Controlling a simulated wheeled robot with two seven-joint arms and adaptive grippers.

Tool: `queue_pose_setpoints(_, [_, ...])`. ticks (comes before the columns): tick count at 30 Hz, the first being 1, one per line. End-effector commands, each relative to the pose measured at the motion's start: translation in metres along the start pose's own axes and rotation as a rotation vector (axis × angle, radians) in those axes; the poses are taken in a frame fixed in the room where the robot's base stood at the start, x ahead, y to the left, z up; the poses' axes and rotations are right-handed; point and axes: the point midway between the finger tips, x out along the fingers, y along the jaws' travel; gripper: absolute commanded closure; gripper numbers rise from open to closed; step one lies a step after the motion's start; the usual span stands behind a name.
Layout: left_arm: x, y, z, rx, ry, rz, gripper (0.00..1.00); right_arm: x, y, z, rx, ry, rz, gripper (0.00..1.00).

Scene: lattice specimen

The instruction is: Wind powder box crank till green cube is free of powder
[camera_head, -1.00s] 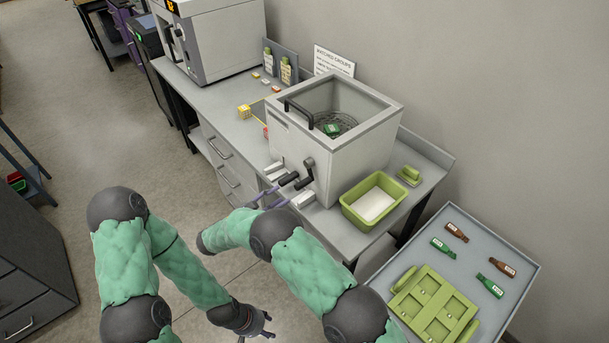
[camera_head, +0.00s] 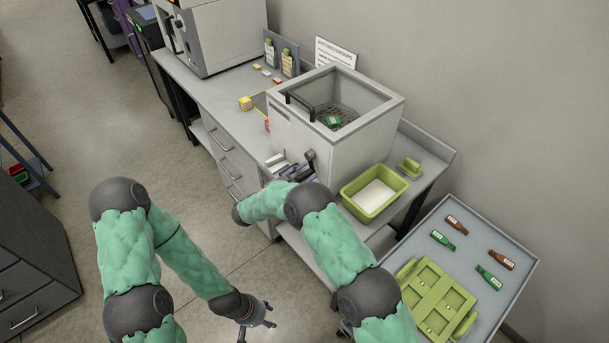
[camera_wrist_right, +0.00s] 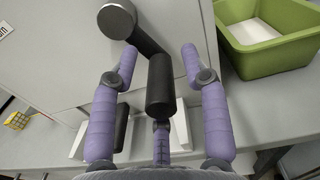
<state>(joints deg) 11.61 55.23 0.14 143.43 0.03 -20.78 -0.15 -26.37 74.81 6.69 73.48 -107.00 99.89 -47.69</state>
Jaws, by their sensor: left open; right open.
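The powder box (camera_head: 362,143) is a pale open-topped box on the bench, with a black bar handle on its rim. The green cube (camera_head: 333,122) lies inside on a dark perforated bottom; its powder cover is too small to judge. The black crank (camera_head: 311,158) is on the box's front; its arm and grip show in the right wrist view (camera_wrist_right: 160,85). My right gripper (camera_wrist_right: 160,50) is open, its purple fingers on either side of the crank grip, apart from it. My left gripper (camera_head: 266,318) is open and empty, low over the floor.
A green tub (camera_head: 353,207) with white contents stands right of the box. A grey tray table (camera_head: 483,232) holds bottles and a green rack (camera_head: 437,300). A yellow cube (camera_head: 246,103) sits left of the box. Floor around my left gripper is clear.

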Motion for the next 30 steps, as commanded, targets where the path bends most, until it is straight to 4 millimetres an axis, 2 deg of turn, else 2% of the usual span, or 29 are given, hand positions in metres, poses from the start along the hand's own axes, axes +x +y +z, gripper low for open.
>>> queue_pose_setpoints(8, [-0.0001, 0.0, -0.0001, 0.0, 0.0, 0.0, 0.54, 0.0019, 0.0001, 0.0004, 0.0, 0.0, 0.001, 0.54])
queue_pose_setpoints(9, [-0.0001, 0.0, -0.0001, 0.0, 0.0, 0.0, 0.54, 0.0019, 0.0001, 0.0004, 0.0, 0.0, 0.001, 0.57])
queue_pose_setpoints(12, [-0.0001, 0.0, 0.0, 0.0, 0.0, 0.0, 0.54, 0.0018, 0.0001, 0.0003, 0.0, 0.0, 0.001, 0.85])
queue_pose_setpoints(14, [-0.0001, 0.0, 0.0, 0.0, 0.0, 0.0, 0.54, 0.0018, 0.0002, 0.0004, 0.0, 0.0, 0.001, 1.0])
queue_pose_setpoints(30, [0.0067, -0.0024, -0.0003, 0.0, 0.0, 0.0, 0.54, 0.0021, 0.0025, 0.0009, 0.036, -0.003, 0.001, 1.0])
